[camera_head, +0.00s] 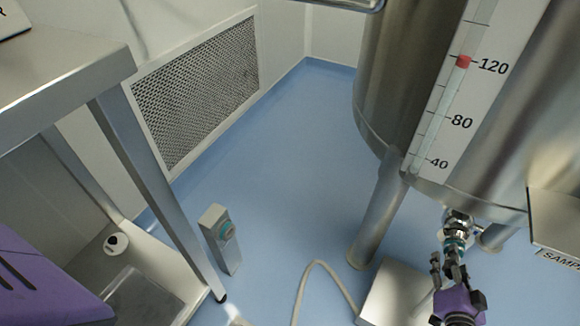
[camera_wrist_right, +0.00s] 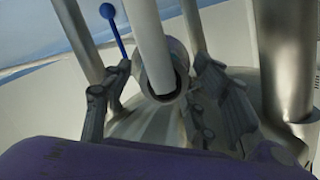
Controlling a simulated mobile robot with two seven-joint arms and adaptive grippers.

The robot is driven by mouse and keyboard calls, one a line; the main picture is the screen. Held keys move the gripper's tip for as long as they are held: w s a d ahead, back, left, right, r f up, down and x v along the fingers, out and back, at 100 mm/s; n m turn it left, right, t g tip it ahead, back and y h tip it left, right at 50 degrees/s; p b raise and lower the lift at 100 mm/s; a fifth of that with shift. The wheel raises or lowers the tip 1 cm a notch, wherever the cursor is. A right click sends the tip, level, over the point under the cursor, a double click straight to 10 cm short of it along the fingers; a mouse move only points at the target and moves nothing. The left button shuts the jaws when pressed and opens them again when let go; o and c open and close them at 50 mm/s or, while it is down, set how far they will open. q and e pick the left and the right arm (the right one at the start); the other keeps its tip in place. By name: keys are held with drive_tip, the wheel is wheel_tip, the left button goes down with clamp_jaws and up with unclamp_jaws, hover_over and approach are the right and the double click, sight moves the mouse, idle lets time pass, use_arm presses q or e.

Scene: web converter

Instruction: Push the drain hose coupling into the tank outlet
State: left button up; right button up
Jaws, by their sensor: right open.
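The steel tank (camera_head: 385,75) stands on legs at the right in the head view. Its outlet (camera_head: 457,222) hangs below the tank bottom. A teal-ringed fitting (camera_head: 455,244), which looks like the hose coupling, sits directly under it; I cannot tell how far it is inside. My right gripper (camera_head: 450,268) is just below, its fingers around this area. In the right wrist view, my right gripper (camera_wrist_right: 165,100) is open, one finger on each side of a round collar (camera_wrist_right: 170,92) with a pale tube (camera_wrist_right: 150,45); gaps show on both sides. My left gripper's fingers are not visible.
A blue-knobbed lever (camera_wrist_right: 107,12) is near one finger. A sign (camera_head: 556,230) hangs at right.

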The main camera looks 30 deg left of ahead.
drive_tip(key=v, duration=1.1)
drive_tip(key=shift+s, duration=0.4)
drive_tip(key=shift+r, duration=0.1)
